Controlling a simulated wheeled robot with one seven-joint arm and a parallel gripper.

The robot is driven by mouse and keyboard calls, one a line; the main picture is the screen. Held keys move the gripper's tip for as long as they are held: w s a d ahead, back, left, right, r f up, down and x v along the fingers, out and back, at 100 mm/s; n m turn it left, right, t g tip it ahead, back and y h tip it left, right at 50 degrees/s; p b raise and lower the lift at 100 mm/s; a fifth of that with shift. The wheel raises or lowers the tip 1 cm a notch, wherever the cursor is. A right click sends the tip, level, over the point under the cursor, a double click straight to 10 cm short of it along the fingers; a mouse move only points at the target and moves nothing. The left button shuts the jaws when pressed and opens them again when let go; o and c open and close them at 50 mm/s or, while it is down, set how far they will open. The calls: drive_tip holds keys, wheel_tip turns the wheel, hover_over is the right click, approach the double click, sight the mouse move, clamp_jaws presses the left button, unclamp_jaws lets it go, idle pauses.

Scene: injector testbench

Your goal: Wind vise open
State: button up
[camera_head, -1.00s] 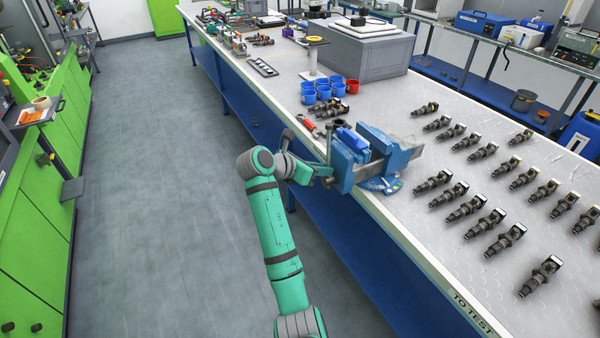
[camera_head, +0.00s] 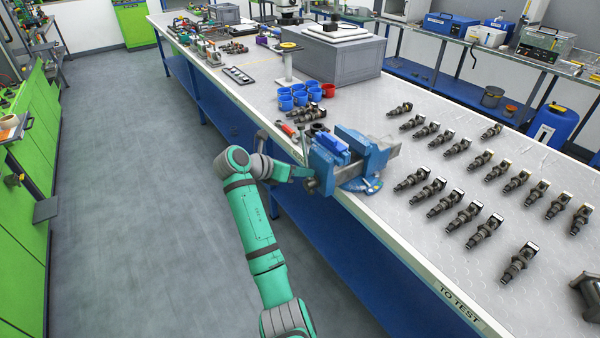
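The blue vise (camera_head: 345,160) is fixed at the front edge of the long workbench. Its screw end and grey handle (camera_head: 303,150) face left, over the floor side of the bench. A blue block-like part lies on top near the jaws; I cannot tell the jaw gap well from this angle. My green and grey arm reaches up from the bottom, and my gripper (camera_head: 300,173) is at the screw end beside the handle. The fingers are small and partly hidden against the vise, so I cannot tell whether they grip the handle.
Several injectors (camera_head: 464,218) lie in rows on the workbench (camera_head: 400,240) right of the vise. Blue cups (camera_head: 300,97), a red cup (camera_head: 328,90) and a red-handled tool (camera_head: 288,130) are behind it. A grey crate (camera_head: 330,70) stands farther back. The floor left of the bench is clear.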

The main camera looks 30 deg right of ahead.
drive_tip(key=o, duration=0.3)
drive_tip(key=shift+s+d, duration=0.2)
drive_tip(key=shift+d, duration=0.15)
drive_tip(key=shift+w+a, duration=0.1)
drive_tip(key=shift+a, duration=0.1)
drive_tip(key=shift+a, duration=0.15)
drive_tip(key=v, duration=1)
drive_tip(key=shift+a+r, duration=0.2)
drive_tip(key=shift+r, duration=0.05)
